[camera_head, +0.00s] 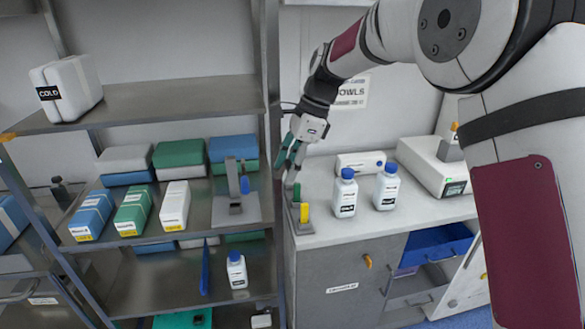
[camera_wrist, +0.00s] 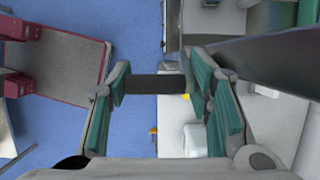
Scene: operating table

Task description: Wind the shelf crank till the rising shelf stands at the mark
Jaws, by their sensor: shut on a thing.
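My gripper (camera_head: 288,158), with green finger pads, is at the right front post (camera_head: 270,95) of the metal rack. In the wrist view its fingers are closed on the two ends of a short dark cylinder, the crank handle (camera_wrist: 157,84). The rest of the crank is hidden or too small to make out. The upper shelf (camera_head: 175,103) of the rack carries a white box labelled COLD (camera_head: 68,88). An orange patch (camera_head: 8,137) shows at its left front corner by the left post. I cannot tell for sure which shelf rises or whether this patch is the mark.
The lower shelf (camera_head: 235,210) holds several blue, green and white boxes. Right of the rack, a counter (camera_head: 405,222) carries two white bottles (camera_head: 345,193) with blue caps. A green-and-yellow item (camera_head: 303,212) stands at its left edge, below my gripper. A blue drawer (camera_head: 437,245) is open.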

